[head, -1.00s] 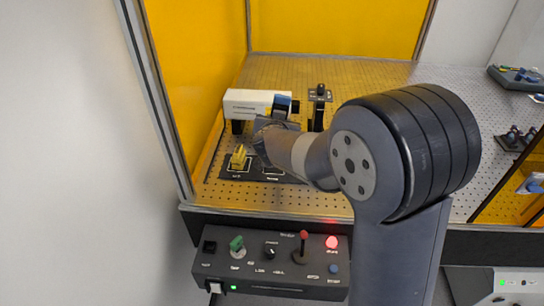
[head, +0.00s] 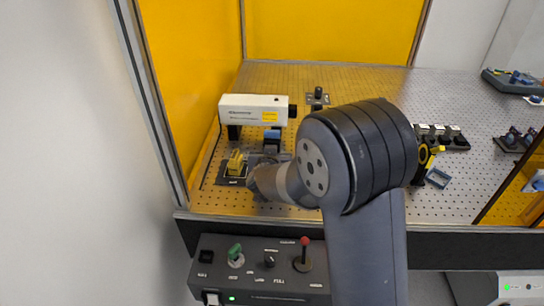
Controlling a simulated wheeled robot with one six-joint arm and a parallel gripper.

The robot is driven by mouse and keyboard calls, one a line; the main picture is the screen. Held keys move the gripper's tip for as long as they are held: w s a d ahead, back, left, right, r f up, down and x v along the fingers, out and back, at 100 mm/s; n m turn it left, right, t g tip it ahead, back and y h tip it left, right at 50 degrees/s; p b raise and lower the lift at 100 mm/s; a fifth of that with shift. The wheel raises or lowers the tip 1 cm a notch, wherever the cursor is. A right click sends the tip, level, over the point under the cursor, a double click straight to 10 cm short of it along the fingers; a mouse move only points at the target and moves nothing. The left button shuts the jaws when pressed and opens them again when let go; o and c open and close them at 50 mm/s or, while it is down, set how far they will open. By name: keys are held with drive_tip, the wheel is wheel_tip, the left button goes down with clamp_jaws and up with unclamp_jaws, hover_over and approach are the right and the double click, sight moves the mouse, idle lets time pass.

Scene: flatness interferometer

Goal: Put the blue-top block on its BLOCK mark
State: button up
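The blue-top block (head: 272,135) shows just beyond my gripper (head: 266,160), in front of the white laser housing. Its blue top and part of its darker body are visible; its lower part is hidden. My gripper points away from me, low over the perforated table, and appears shut on the block, though its fingertips are mostly hidden by the wrist. A dark plate beside the yellow block runs under my gripper; any BLOCK mark there is covered or unreadable. I cannot tell whether the block touches the surface.
A yellow block (head: 235,162) stands close left of my gripper. The white housing (head: 254,109) stands behind, with a small dark post (head: 318,97) to its right. A control box (head: 262,270) is below the table's front edge. Yellow panels close the left and back.

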drive_tip(key=shift+r, duration=0.1)
drive_tip(key=o, duration=1.3)
drive_tip(key=shift+f, duration=0.2)
drive_tip(key=shift+r, duration=0.1)
drive_tip(key=shift+r, duration=0.15)
drive_tip(key=v, duration=1.2)
drive_tip(key=shift+p, duration=0.4)
